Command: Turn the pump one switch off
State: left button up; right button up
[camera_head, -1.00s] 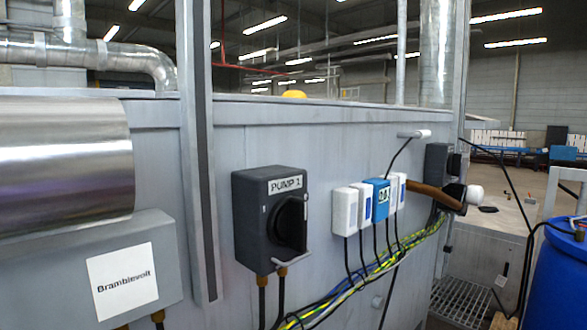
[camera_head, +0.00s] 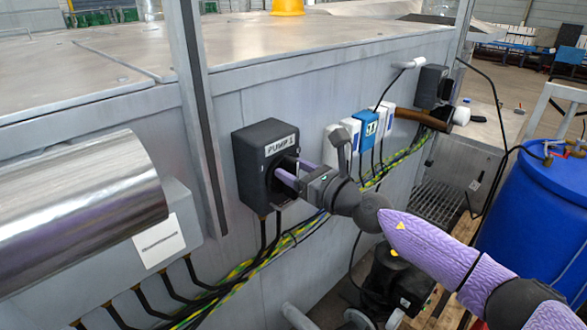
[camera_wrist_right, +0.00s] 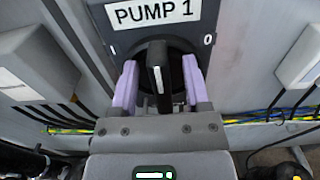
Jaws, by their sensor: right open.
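The pump one switch is a dark grey box (camera_head: 262,150) on the metal wall, with a "PUMP 1" label. In the right wrist view its black rotary knob (camera_wrist_right: 158,76) stands upright below the label, with a white mark on its front and a "0" at the right of the dial. My right gripper (camera_wrist_right: 158,85) is open, with one purple finger on each side of the knob and small gaps showing. In the head view my right gripper (camera_head: 292,172) reaches the switch from the right and hides most of the knob. My left gripper is not in view.
White and blue modules (camera_head: 362,128) sit on the wall right of the switch. Black, yellow and green cables (camera_head: 255,262) hang below it. A grey box with a metal cylinder (camera_head: 85,215) is at left. A blue barrel (camera_head: 530,205) stands at right.

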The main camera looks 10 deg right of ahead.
jog(key=shift+w+a, duration=0.15)
jog(key=shift+w, duration=0.1)
grip_shut()
jog(key=shift+m, duration=0.4)
jog(key=m, duration=0.2)
jog(key=m+p, duration=0.1)
jog(key=m, duration=0.1)
jog(key=shift+w+d, duration=0.2)
jog(key=shift+d, duration=0.2)
jog(key=m, duration=0.3)
jog(key=m+p, duration=0.1)
jog(key=shift+w+d+f, duration=0.2)
jog(key=shift+d+f, duration=0.1)
jog(key=shift+w+d+f+m+p, duration=0.1)
jog(key=shift+f+m+p, duration=0.25)
jog(key=shift+m, duration=1.2)
jog(key=shift+w+d+f+m+p, duration=0.1)
jog(key=shift+f+m+p, duration=0.15)
jog(key=shift+m, duration=1.25)
jog(key=shift+d+f+m+p, duration=0.1)
jog(key=shift+f+m+p, duration=0.25)
jog(key=shift+m, duration=1.2)
